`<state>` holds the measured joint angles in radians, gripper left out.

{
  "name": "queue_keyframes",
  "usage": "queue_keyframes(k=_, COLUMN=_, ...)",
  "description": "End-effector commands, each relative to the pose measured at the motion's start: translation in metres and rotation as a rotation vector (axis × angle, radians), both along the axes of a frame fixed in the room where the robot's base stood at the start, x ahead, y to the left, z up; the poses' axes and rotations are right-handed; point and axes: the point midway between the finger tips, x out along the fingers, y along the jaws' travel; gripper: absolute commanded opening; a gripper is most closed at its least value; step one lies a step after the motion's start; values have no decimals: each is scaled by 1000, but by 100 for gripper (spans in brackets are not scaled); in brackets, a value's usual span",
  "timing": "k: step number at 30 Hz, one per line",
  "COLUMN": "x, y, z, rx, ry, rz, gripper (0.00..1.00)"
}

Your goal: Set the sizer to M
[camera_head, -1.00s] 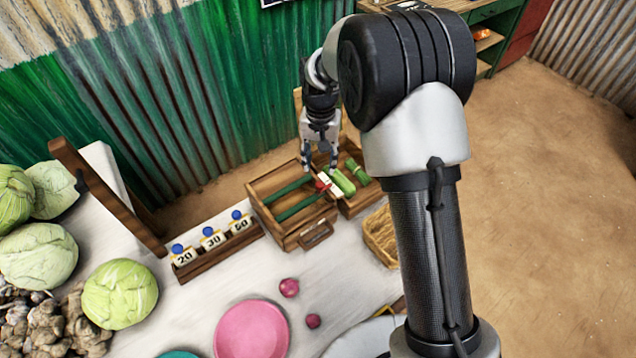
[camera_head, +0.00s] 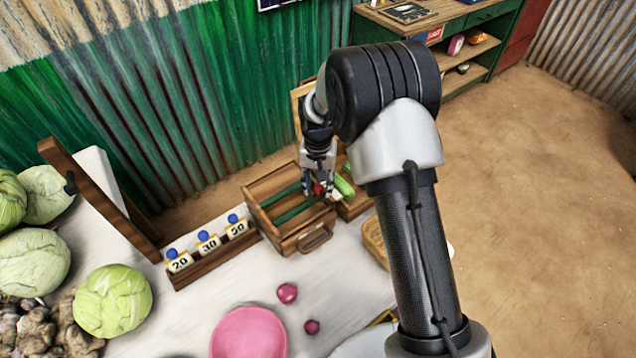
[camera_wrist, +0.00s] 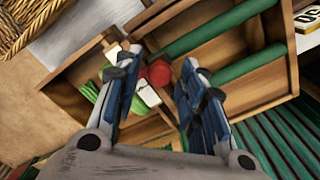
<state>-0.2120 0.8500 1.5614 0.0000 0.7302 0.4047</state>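The sizer appears to be the wooden tray (camera_head: 292,243) with two green bars (camera_head: 296,209) across it, but I can read no size letters. A red knob (camera_head: 318,189) sits at its right side, beside a white strip (camera_wrist: 149,92). My gripper (camera_head: 317,194) is over this right edge, pointing down. In the wrist view my gripper (camera_wrist: 160,62) is open, its blue-padded fingers apart on either side of the red knob (camera_wrist: 158,72). I cannot tell whether either finger touches it. The fingers hide part of the strip.
A green cucumber-like vegetable (camera_head: 343,186) lies just right of the knob. A rack with 20, 30 and 50 tags (camera_head: 214,255) stands left of the tray. A pink plate (camera_head: 248,333) and two small pink balls (camera_head: 287,293) are in front. Cabbages (camera_head: 112,300) are at left.

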Motion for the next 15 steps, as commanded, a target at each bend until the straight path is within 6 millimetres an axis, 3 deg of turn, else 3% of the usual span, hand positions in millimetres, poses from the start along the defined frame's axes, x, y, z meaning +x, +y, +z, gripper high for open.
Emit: queue_keyframes(k=15, x=0, y=0, z=0, rx=0, ry=0, rz=0, gripper=0)
